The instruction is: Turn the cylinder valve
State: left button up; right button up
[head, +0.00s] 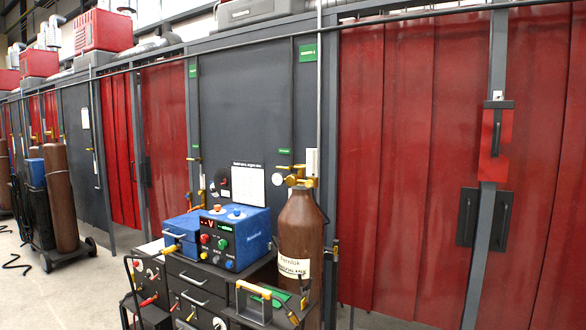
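A brown gas cylinder (302,232) with a white label stands upright at the lower middle, right of the welding cart. The brass cylinder valve (299,176) sits on its top, with a small round gauge and brass fittings on its left side. At this size I cannot tell how the valve handle is turned. Neither of my grippers shows in the head view.
The cart (198,290) carries a blue welding unit (236,238) and a blue box (183,231) left of the cylinder. Red curtains (415,160) hang behind and to the right. More brown cylinders (61,197) stand on a trolley at the left. Floor shows clear between trolley and cart.

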aim_at(302, 167)
jog(key=i+l, duration=0.15)
jog(key=i+l+u, duration=0.2)
jog(key=u, duration=0.7)
